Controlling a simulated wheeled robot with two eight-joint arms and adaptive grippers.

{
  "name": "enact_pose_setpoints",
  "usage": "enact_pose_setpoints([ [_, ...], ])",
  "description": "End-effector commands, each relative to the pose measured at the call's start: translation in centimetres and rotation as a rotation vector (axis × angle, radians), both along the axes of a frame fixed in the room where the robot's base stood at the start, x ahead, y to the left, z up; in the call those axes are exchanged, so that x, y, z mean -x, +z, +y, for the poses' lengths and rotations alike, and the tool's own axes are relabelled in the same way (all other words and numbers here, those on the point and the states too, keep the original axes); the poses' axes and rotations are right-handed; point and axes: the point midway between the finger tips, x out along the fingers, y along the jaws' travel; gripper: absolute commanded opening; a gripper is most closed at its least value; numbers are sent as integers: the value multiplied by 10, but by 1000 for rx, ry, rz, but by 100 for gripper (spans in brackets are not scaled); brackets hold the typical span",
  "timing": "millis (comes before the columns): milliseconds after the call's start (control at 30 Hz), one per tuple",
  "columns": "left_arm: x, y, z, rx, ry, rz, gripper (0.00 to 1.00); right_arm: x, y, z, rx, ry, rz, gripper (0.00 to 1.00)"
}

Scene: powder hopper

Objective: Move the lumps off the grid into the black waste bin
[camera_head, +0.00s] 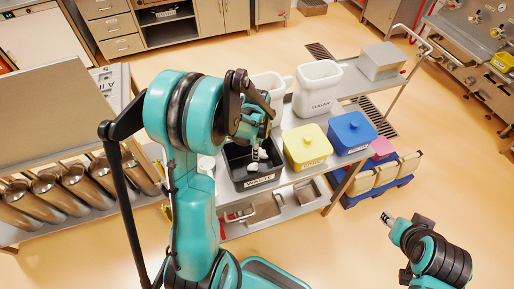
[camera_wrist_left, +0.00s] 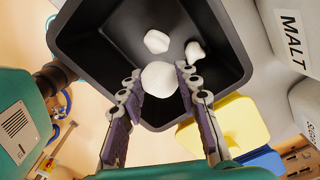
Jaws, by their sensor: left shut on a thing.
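The black waste bin (camera_head: 234,178) with a WASTE label stands on the steel table and fills much of the left wrist view (camera_wrist_left: 85,65). My left gripper (camera_head: 259,154) is over the bin, pointing down. In the left wrist view my left gripper (camera_wrist_left: 158,84) is shut on a white lump (camera_wrist_left: 159,78), held between its fingertips over the bin. A second white lump (camera_wrist_left: 156,41) and a third lump (camera_wrist_left: 195,54) lie inside the bin. My right gripper (camera_head: 386,219) is at the lower right, away from the table; its jaw opening is too small to tell. I cannot make out the grid.
A yellow-lidded box (camera_head: 306,146) and a blue-lidded box (camera_head: 351,132) stand right of the bin. White containers, one labelled SUGAR (camera_head: 317,88), stand behind. Open floor lies at the right.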

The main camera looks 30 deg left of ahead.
Motion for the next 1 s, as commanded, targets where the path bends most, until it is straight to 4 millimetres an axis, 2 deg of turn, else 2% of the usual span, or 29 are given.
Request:
enact_pose_setpoints([
  [167, 0, 1, 0, 0, 0, 0, 10, 0, 1, 0, 0, 0, 0, 40],
  [200, 0, 1, 0, 0, 0, 0, 35, 0, 1, 0, 0, 0, 0, 40],
  [300, 0, 1, 0, 0, 0, 0, 56, 0, 1, 0, 0, 0, 0, 40],
  [667, 0, 5, 0, 0, 0, 0, 56, 0, 1, 0, 0, 0, 0, 40],
  [767, 0, 18, 0, 0, 0, 0, 56, 0, 1, 0, 0, 0, 0, 40],
  [1000, 1, 70, 0, 0, 0, 0, 56, 0, 1, 0, 0, 0, 0, 40],
])
